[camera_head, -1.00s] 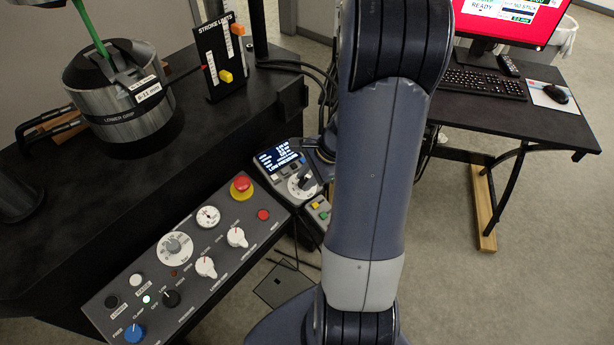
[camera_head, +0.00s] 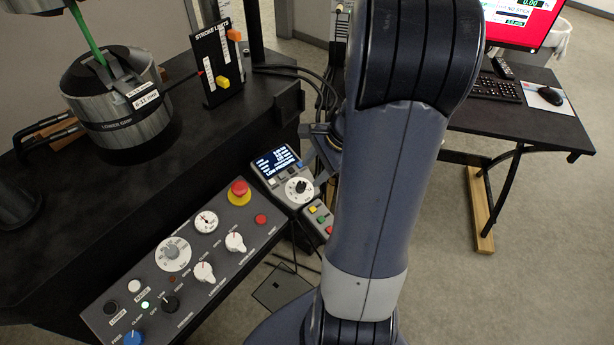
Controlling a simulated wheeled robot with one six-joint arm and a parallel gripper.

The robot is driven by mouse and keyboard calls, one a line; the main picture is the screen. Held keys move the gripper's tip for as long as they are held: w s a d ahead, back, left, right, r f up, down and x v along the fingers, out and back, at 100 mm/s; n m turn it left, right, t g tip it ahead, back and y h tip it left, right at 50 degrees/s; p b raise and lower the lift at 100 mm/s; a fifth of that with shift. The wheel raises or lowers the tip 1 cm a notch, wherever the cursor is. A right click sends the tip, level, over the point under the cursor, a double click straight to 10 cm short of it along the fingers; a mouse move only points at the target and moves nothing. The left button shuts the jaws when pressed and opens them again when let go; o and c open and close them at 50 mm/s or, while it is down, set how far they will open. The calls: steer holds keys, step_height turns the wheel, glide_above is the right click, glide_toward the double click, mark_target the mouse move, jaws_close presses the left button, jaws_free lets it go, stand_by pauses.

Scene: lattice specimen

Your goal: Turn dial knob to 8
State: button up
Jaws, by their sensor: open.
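A small dial knob (camera_head: 300,187), dark on a pale round scale, sits on the handheld-style control unit (camera_head: 285,181) below its lit screen. Its numbers are too small to read. A larger dial (camera_head: 173,254) with a grey knob and white scale sits on the sloped control panel (camera_head: 122,283); its setting is also unreadable. My arm covers the middle of the view. Part of my gripper (camera_head: 324,162) shows at the arm's left edge, just right of the small dial and apart from it as far as I can tell. It is open; its fingertips are mostly hidden.
The panel also carries a red emergency button (camera_head: 239,192), a gauge (camera_head: 205,221) and white pointer knobs (camera_head: 204,272). Coloured buttons (camera_head: 320,219) lie below the small dial. A stroke limits plate (camera_head: 216,65) and metal lower grip (camera_head: 116,104) stand behind. A desk (camera_head: 535,125) is at right.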

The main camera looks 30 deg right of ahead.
steer(key=shift+v, duration=2.35)
